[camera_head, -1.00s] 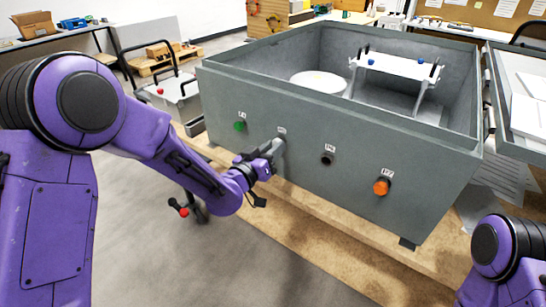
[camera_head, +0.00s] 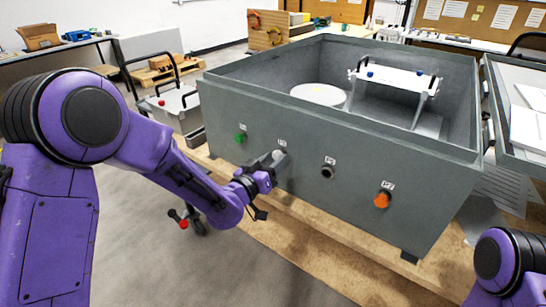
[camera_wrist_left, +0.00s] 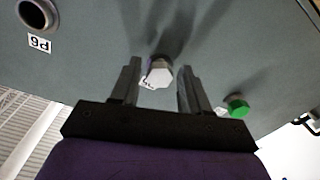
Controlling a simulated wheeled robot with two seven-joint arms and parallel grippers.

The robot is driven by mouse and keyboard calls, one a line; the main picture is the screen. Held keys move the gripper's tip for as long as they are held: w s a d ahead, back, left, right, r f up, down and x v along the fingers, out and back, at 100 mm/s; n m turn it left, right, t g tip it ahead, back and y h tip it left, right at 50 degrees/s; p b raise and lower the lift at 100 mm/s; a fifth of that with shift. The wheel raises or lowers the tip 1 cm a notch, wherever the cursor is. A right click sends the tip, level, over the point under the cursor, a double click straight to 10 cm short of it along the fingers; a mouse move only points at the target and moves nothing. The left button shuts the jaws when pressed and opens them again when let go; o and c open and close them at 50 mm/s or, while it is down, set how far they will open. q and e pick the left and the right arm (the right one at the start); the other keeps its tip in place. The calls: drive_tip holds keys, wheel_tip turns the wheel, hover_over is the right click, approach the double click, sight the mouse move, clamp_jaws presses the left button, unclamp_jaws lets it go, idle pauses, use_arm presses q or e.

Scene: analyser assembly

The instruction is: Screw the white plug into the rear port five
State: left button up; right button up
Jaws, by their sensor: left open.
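The white plug (camera_wrist_left: 160,72) has a hexagonal head and sits at a port in the grey box wall, between the fingers in the left wrist view. In the head view its pale head (camera_head: 278,155) shows at the second port from the left, partly behind the fingers. My left gripper (camera_wrist_left: 160,88) is open, its two fingers on either side of the plug with visible gaps. It also shows in the head view (camera_head: 277,163). The label by the plug is partly hidden. My right gripper is out of view.
On the grey box (camera_head: 300,195), a green plug (camera_head: 240,138) is at left, an empty port (camera_head: 327,171) and an orange plug (camera_head: 382,199) at right. The box stands on a wooden top (camera_head: 330,235). The empty port labelled P6 (camera_wrist_left: 36,13) also shows in the wrist view.

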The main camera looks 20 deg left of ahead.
use_arm(q)
drive_tip(key=n+p, duration=0.1)
drive_tip(key=n, duration=0.2)
drive_tip(key=n+p, duration=0.1)
drive_tip(key=n, duration=0.2)
drive_tip(key=r+n+p, duration=0.1)
drive_tip(key=n, duration=0.2)
drive_tip(key=shift+a+g, duration=0.1)
drive_tip(key=shift+g, duration=0.2)
drive_tip(key=n, duration=0.2)
drive_tip(key=shift+n, duration=0.4)
drive_tip(key=n, duration=0.2)
drive_tip(key=shift+n, duration=0.3)
drive_tip(key=n, duration=0.2)
drive_tip(key=shift+f+n, duration=0.15)
drive_tip(key=shift+n, duration=0.25)
drive_tip(key=n, duration=0.2)
drive_tip(key=shift+d+n+h, duration=0.2)
drive_tip(key=shift+n+h, duration=0.2)
drive_tip(key=shift+s+r, duration=0.1)
drive_tip(key=shift+r, duration=0.1)
clamp_jaws()
drive_tip(key=shift+d+f+b, duration=0.1)
drive_tip(key=shift+f+b, duration=0.05)
drive_tip(key=shift+b, duration=0.6)
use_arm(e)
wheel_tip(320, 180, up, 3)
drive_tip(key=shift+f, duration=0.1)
